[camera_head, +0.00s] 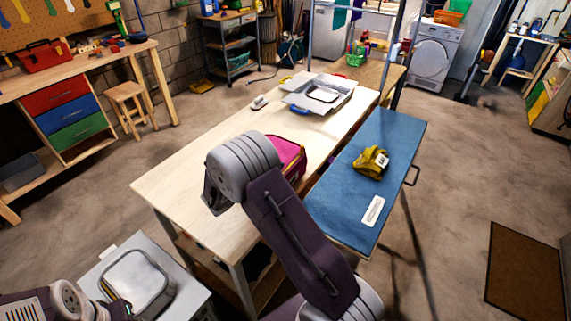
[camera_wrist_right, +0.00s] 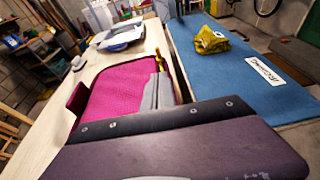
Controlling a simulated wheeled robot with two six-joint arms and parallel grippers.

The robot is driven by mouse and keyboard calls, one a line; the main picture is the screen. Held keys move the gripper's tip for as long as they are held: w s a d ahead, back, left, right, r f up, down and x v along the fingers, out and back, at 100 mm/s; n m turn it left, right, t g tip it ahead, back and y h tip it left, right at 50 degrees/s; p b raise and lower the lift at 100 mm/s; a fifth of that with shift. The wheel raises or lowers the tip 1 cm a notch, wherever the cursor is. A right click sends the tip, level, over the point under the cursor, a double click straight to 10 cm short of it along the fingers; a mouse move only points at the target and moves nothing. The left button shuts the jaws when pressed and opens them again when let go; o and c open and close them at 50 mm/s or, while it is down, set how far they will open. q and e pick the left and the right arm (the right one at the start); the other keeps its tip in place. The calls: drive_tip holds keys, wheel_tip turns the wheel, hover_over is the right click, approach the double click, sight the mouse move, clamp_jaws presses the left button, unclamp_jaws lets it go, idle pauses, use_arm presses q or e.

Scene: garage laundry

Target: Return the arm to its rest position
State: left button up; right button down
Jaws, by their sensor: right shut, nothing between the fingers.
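My right arm rises in the middle of the head view with a large grey joint and a purple link. It is in front of the wooden table (camera_head: 190,175). Nothing is seen held.
A pink bag (camera_head: 291,154) lies on the table close beyond my right arm, large in the right wrist view (camera_wrist_right: 120,95). A grey tray (camera_head: 325,88) is farther back. The blue board (camera_head: 335,185) at right bears a yellow cloth (camera_head: 371,163). Floor at right is open.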

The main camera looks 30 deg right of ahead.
drive_tip(key=shift+a, duration=0.45)
drive_tip(key=shift+a+r, duration=0.1)
drive_tip(key=shift+a, duration=0.1)
drive_tip(key=shift+s+a+r, duration=0.3)
drive_tip(key=shift+s, duration=0.15)
drive_tip(key=shift+w+d+f, duration=0.1)
drive_tip(key=s+d+r+m+g, duration=0.3)
drive_tip(key=s+d+r+m, duration=0.1)
drive_tip(key=s+r, duration=0.15)
drive_tip(key=s+a+f+m+g+y, duration=0.1)
drive_tip(key=s+a+f+m+y, duration=0.15)
drive_tip(key=s, duration=0.35)
drive_tip(key=s+a+f+m+g+y, duration=0.1)
drive_tip(key=s+f+m+g+y, duration=0.1)
drive_tip(key=s+f+m+y, duration=0.3)
drive_tip(key=s+a+f+m+t+y, duration=0.1)
drive_tip(key=s+a+f+m+y, duration=0.1)
drive_tip(key=a+m, duration=0.3)
drive_tip(key=s+a+f+m+y, duration=0.2)
drive_tip(key=a+m+y, duration=0.2)
drive_tip(key=a, duration=0.5)
drive_tip(key=shift+s+a+m+t, duration=0.2)
drive_tip(key=shift+m+t, duration=0.2)
drive_tip(key=shift+m, duration=0.75)
